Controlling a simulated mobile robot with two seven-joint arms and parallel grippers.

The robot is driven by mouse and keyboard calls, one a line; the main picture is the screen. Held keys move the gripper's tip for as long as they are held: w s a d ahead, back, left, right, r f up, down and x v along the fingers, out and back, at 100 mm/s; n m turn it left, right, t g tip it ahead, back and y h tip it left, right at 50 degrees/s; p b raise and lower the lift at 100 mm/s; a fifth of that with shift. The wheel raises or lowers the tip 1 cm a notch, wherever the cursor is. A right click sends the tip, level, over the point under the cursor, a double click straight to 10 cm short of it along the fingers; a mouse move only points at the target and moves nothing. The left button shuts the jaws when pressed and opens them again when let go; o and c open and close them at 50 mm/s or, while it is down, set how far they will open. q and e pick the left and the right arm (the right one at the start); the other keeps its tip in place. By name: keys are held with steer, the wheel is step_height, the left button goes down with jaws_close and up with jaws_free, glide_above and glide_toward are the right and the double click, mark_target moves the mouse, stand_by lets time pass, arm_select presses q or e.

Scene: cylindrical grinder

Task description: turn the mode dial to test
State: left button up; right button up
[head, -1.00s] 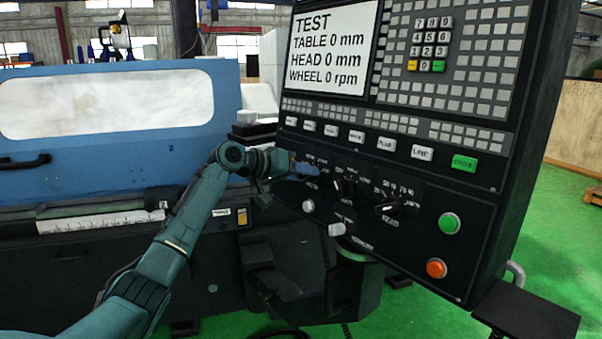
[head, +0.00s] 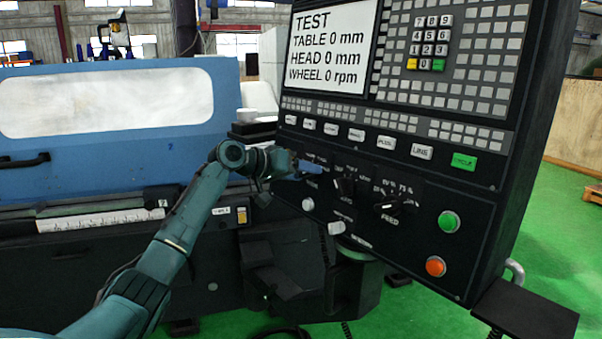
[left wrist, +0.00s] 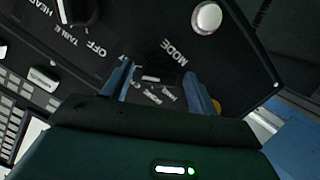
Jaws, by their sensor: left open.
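The mode dial (left wrist: 156,73) is a dark knob beneath the printed word MODE in the left wrist view. It is dim there, and its pointer position is hard to read. My left gripper (left wrist: 158,82) is open, with one blue finger on either side of the dial; I cannot tell whether they touch it. In the head view my left gripper (head: 308,168) is at the left of the panel's dial row and hides the mode dial. The screen (head: 330,45) reads TEST, with table, head and wheel at 0. My right gripper is not in view.
Two more black dials (head: 345,188) and (head: 393,206) sit to the right on the panel. A green button (head: 449,222) and an orange button (head: 436,266) are lower right. A white button (head: 308,204) is just below my gripper. The blue machine door (head: 150,150) is at left.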

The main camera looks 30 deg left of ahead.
arm_select(q)
steer(key=b+v, duration=0.2)
steer(key=v, duration=1.1)
steer(key=shift+b, duration=0.4)
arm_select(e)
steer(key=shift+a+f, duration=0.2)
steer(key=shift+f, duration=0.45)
arm_select(q)
steer(key=shift+a, duration=0.1)
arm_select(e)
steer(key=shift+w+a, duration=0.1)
